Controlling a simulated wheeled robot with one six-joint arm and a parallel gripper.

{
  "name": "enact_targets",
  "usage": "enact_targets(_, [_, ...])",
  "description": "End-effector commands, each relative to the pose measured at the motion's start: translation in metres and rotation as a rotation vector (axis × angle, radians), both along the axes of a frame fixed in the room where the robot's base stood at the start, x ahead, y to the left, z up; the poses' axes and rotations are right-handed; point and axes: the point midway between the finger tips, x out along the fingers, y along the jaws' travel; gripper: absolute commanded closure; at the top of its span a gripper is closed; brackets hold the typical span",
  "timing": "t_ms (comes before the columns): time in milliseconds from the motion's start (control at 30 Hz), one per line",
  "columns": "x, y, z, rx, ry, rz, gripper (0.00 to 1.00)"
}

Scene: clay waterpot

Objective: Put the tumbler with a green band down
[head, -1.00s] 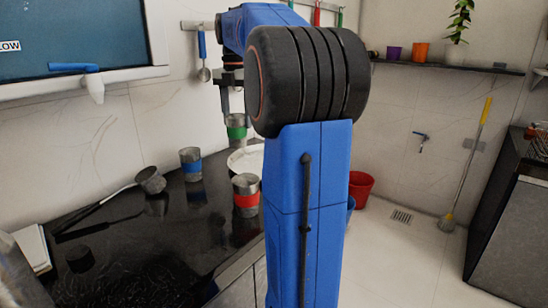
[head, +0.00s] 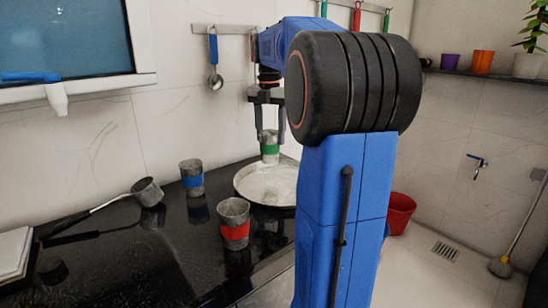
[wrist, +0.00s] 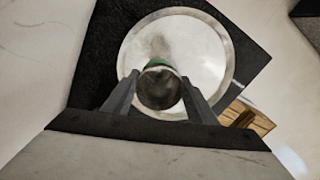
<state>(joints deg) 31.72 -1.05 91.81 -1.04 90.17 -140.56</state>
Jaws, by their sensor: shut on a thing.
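The tumbler with a green band (head: 270,148) is grey with a green ring and is upright in my gripper (head: 268,133). My gripper is shut on it, one finger on each side. In the wrist view the tumbler (wrist: 160,87) shows its open mouth between the fingers, over a round pale tray (wrist: 208,50). In the head view the tumbler is at the far side of the tray (head: 262,188). I cannot tell whether its base touches the tray.
A tumbler with a red band (head: 234,222) stands on the black counter (head: 130,250) before the tray. A tumbler with a blue band (head: 192,178) stands left of it. The tray is otherwise bare.

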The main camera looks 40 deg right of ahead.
Motion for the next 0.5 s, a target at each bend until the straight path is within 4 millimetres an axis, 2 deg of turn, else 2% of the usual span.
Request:
enact_targets(100, [0.0,0.0,-0.012,0.001,0.0,0.0,0.71])
enact_targets(267, [0.0,0.0,-0.021,-0.001,-0.001,0.0,0.71])
enact_targets(500, [0.0,0.0,-0.051,0.0,0.0,0.0,0.71])
